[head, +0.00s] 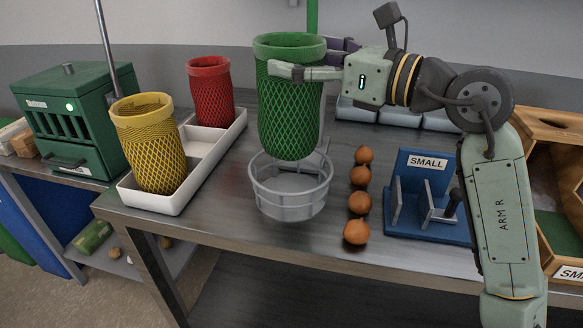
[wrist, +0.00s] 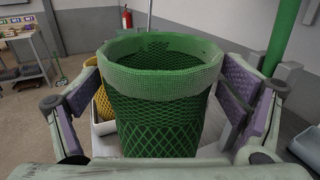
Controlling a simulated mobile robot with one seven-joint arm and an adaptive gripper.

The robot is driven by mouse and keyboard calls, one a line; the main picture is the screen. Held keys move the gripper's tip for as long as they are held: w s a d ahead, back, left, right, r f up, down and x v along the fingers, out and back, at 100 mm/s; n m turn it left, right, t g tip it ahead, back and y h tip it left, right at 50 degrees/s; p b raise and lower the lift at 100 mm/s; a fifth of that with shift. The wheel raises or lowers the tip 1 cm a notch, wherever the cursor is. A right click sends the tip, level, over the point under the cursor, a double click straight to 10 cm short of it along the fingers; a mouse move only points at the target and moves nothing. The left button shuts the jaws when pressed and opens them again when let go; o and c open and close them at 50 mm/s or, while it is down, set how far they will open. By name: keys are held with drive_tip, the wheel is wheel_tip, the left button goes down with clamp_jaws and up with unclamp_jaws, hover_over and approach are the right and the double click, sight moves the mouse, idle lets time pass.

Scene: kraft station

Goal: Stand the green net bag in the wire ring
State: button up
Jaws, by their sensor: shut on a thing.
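The green net bag (head: 288,110) is an upright, open-topped mesh tube with a solid green rim. My gripper (head: 307,73) is shut on it near the top, with the fingers on either side. In the wrist view the green net bag (wrist: 165,100) stands between the two purple-padded fingers. The wire ring (head: 290,190) is a grey round basket-like holder at the front of the steel table. The bag is directly above the ring in the head view, its bottom overlapping the ring's back rim. I cannot tell whether its bottom is inside the ring.
A white tray (head: 213,156) left of the ring holds a yellow net bag (head: 150,145) and a red net bag (head: 210,92). Several brown onions (head: 359,203) line up right of the ring. A blue "SMALL" fixture (head: 425,200) stands beyond them. A green machine (head: 75,115) stands far left.

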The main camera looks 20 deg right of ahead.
drive_tip(key=p, duration=0.1)
hover_over(317, 127)
drive_tip(key=x, duration=0.3)
drive_tip(key=f, duration=0.4)
drive_tip(key=shift+s+f, duration=0.1)
drive_tip(key=shift+s, duration=0.1)
wheel_tip(317, 127, down, 5)
drive_tip(key=shift+r+p, duration=0.1)
drive_tip(key=shift+p, duration=0.45)
drive_tip(key=shift+f, duration=0.25)
drive_tip(key=shift+f+b, duration=0.45)
drive_tip(key=shift+b, duration=0.3)
drive_tip(key=o, duration=1)
